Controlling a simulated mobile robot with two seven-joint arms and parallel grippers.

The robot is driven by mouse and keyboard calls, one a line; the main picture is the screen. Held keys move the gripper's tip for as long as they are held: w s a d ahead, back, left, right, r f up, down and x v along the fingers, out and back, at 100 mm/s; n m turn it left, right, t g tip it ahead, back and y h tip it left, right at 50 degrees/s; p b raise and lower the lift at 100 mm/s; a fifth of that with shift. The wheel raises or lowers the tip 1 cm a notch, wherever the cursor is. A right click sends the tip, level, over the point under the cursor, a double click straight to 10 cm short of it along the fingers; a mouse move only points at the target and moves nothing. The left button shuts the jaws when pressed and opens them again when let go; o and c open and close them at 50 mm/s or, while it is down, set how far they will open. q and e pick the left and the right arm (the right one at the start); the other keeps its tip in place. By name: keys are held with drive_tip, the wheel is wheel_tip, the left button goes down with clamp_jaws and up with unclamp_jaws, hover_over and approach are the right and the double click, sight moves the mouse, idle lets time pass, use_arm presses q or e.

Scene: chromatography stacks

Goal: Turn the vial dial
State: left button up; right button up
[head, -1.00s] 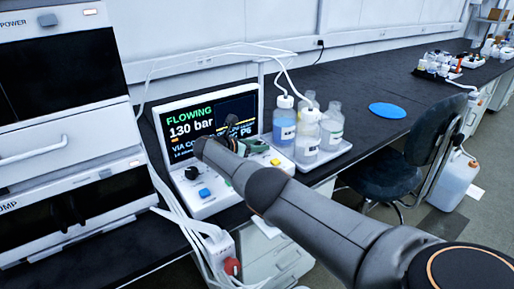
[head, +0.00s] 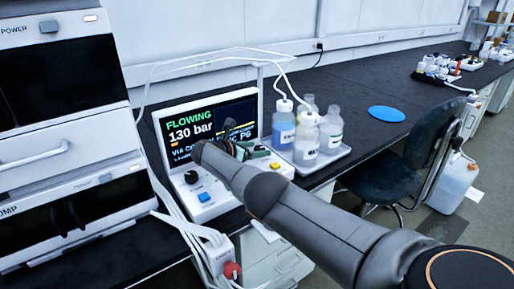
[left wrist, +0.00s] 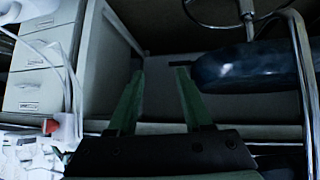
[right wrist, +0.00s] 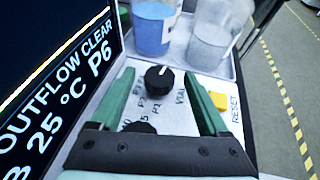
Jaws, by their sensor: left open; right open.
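The vial dial (right wrist: 159,78) is a round black knob with a white pointer mark, on a white panel with position labels and the word VIAL. In the right wrist view it lies between the two green fingers of my right gripper (right wrist: 158,76). The fingers are open, with a gap on both sides of the knob; I cannot tell their height above the panel. In the head view my right gripper (head: 246,150) is over the console's right part and hides this dial. My left gripper (left wrist: 160,72) is open and empty, facing the bench front and a chair.
The console's screen (head: 205,117) reads FLOWING, 130 bar and P6. Another black knob (head: 191,177) and a blue button (head: 204,195) sit at the panel's left. A yellow RESET button (right wrist: 218,101) is beside my right finger. A bottle tray (head: 322,160) stands close behind.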

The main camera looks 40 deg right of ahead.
drive_tip(key=p+v, duration=0.1)
drive_tip(key=v, duration=0.1)
drive_tip(key=p+v, duration=0.2)
drive_tip(key=shift+r+p, duration=0.3)
drive_tip(key=shift+r, duration=0.15)
drive_tip(key=p+v, duration=0.2)
drive_tip(key=v, duration=0.4)
drive_tip(key=shift+a+f, duration=0.15)
drive_tip(key=shift+s+a+p, duration=0.15)
drive_tip(key=shift+a+p, duration=0.25)
drive_tip(key=shift+a, duration=0.3)
use_arm(q)
drive_tip(key=r, duration=0.1)
drive_tip(key=a+r, duration=0.1)
drive_tip(key=r, duration=0.2)
drive_tip(key=shift+s+a+r, duration=0.15)
drive_tip(key=shift+s+a, duration=0.1)
drive_tip(key=shift+s, duration=0.05)
drive_tip(key=shift+d, duration=0.1)
